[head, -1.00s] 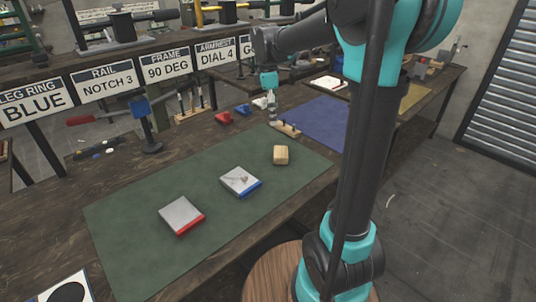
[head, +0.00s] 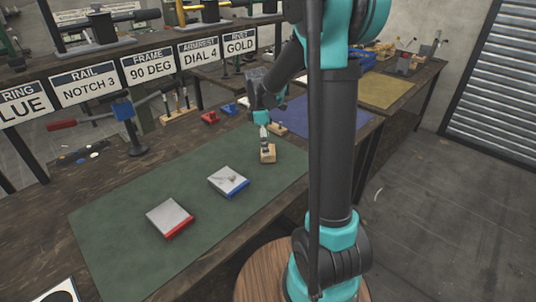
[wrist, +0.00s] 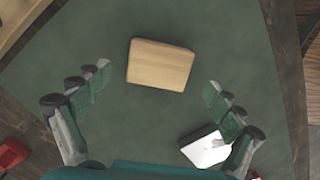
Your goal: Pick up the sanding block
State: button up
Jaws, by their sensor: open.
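The sanding block looks to be the light wooden block (head: 268,156), lying near the far right end of the green mat (head: 130,225). In the wrist view the block (wrist: 160,65) lies flat on the mat, slightly turned, ahead of and between the spread fingers. My gripper (head: 265,140) points down over the block in the head view and partly covers it. In the wrist view my gripper (wrist: 158,82) is open, with clear mat between each finger and the block. I cannot tell the exact height of the fingertips above the block.
A grey pad with a blue edge (head: 228,180) and one with a red edge (head: 170,217) lie on the mat. Red clamps (head: 209,117) and a wooden tool rack stand behind. A blue mat (head: 325,115) lies to the right. Signs hang along the back.

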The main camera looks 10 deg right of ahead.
jog(key=shift+d+f, duration=0.2)
jog(key=shift+f, duration=0.7)
jog(key=shift+d+f, duration=0.2)
jog(key=shift+f, duration=0.65)
jog(key=c, duration=1.4)
jog(key=shift+r, duration=0.1)
notch_tip(320, 180, up, 20)
jog(key=shift+f, duration=0.1)
